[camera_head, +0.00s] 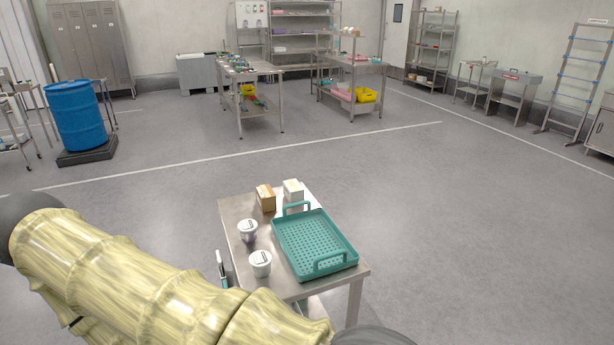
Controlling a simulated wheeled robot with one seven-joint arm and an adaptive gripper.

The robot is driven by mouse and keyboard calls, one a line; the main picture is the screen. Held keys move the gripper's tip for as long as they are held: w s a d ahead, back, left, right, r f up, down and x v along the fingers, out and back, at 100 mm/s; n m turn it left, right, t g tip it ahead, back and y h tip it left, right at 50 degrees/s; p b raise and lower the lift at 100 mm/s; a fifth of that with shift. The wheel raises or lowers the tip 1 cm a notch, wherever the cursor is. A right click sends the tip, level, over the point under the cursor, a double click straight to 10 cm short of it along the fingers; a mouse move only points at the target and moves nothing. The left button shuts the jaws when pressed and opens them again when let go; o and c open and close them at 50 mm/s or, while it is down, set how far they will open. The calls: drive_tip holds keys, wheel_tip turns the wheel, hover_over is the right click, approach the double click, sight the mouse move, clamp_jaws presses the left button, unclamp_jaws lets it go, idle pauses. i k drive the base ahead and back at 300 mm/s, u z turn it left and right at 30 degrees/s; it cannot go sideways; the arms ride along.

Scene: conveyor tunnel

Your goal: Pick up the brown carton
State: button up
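The brown carton (266,198) is a small upright box at the back left of a small steel table (240,208). A white carton (293,192) stands just to its right, close beside it. My arm, in a pale yellow cover, reaches across the lower left of the picture, in front of the table. The gripper itself is not clearly in view, so I cannot see its fingers or what they hold.
A teal perforated tray (325,264) with raised handles fills the table's right side. Two white-lidded tubs (248,230) (260,264) stand on its left side. A blue drum (76,115) stands far left. Workbenches and shelves line the back; the floor between is clear.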

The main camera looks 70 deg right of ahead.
sight(266, 196)
drive_tip(key=k, duration=0.4)
drive_tip(key=z, duration=0.7)
